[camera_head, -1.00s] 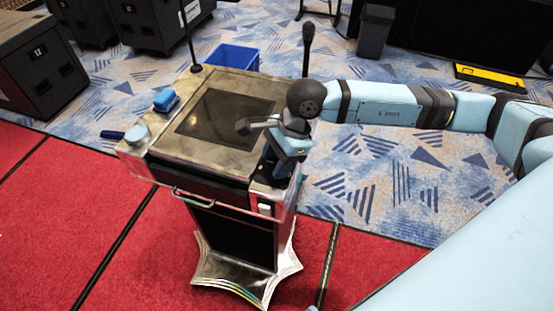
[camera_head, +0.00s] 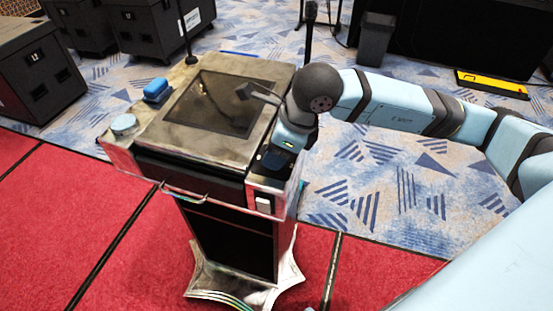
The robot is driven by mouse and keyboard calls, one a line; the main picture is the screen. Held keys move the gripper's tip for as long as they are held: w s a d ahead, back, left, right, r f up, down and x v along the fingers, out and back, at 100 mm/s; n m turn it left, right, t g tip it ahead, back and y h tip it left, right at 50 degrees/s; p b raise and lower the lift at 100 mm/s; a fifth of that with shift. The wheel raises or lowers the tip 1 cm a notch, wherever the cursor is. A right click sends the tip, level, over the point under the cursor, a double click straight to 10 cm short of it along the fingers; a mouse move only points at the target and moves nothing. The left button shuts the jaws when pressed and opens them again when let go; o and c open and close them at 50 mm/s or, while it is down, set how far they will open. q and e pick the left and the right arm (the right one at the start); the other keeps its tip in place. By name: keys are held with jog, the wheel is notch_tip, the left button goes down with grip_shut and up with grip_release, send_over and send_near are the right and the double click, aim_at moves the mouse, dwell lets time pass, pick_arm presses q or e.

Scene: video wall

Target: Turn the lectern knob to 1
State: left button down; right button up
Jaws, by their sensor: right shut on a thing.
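The lectern (camera_head: 165,135) stands in the middle of the view, a worn metal desk with a dark inset screen (camera_head: 208,102). My right gripper (camera_head: 276,160) points down at the small panel on the lectern's front right corner. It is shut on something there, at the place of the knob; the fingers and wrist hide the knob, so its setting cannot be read. A white switch (camera_head: 263,203) shows on the front just below. My left gripper is not in view.
A blue block (camera_head: 157,90) and a pale blue round piece (camera_head: 124,123) sit on the lectern's left side. Two microphones rise at its back. Dark cases (camera_head: 40,75) stand at the far left, a grey bin (camera_head: 376,40) behind. The carpet right of the lectern is clear.

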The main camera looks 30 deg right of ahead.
jog(key=shift+f+m+t+h+b, duration=0.15)
jog(key=shift+m+t+h+b, duration=0.2)
jog(key=shift+m+b, duration=0.75)
jog(key=shift+m, duration=0.3)
jog(key=shift+m+h+b, duration=0.25)
jog(key=shift+m+b, duration=0.15)
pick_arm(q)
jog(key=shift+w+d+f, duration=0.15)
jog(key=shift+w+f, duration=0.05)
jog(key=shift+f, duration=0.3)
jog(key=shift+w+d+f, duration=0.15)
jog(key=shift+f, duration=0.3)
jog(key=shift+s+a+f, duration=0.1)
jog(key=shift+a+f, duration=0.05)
pick_arm(e)
jog(key=shift+r+m, duration=0.2)
jog(key=shift+m, duration=0.1)
jog(key=o, duration=0.8)
jog(key=shift+o, duration=0.5)
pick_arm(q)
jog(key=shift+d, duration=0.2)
